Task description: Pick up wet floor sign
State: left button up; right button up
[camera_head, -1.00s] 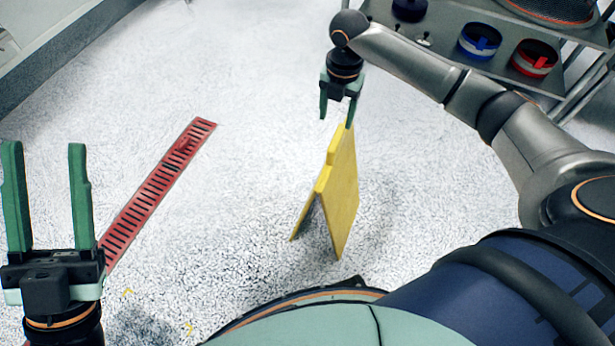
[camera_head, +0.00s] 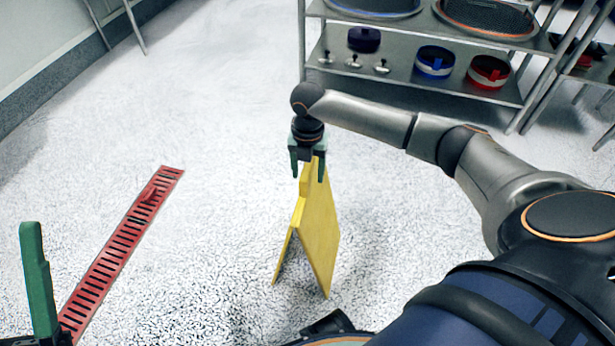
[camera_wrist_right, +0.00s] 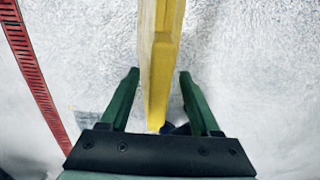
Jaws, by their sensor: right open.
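The yellow wet floor sign (camera_head: 318,228) stands upright, opened like a tent, on the pale floor in the head view. My right gripper (camera_head: 307,172) points down at the top of the sign, its green fingers on either side of the upper edge. In the right wrist view, the sign's yellow top edge (camera_wrist_right: 161,65) runs between the two open fingers of the right gripper (camera_wrist_right: 158,80), with a gap to each. My left gripper shows only in part at the lower left of the head view, as one upright green finger (camera_head: 38,282).
A red slotted floor grate (camera_head: 122,245) runs along the left, and it also shows in the right wrist view (camera_wrist_right: 30,70). A metal shelf (camera_head: 420,95) with sieves and blue and red rings stands at the back right. The floor around the sign is clear.

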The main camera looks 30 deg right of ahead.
jog(key=shift+f, duration=0.7)
grip_shut()
dwell(0.6)
jog(key=shift+w+r, duration=0.1)
jog(key=shift+r, duration=0.05)
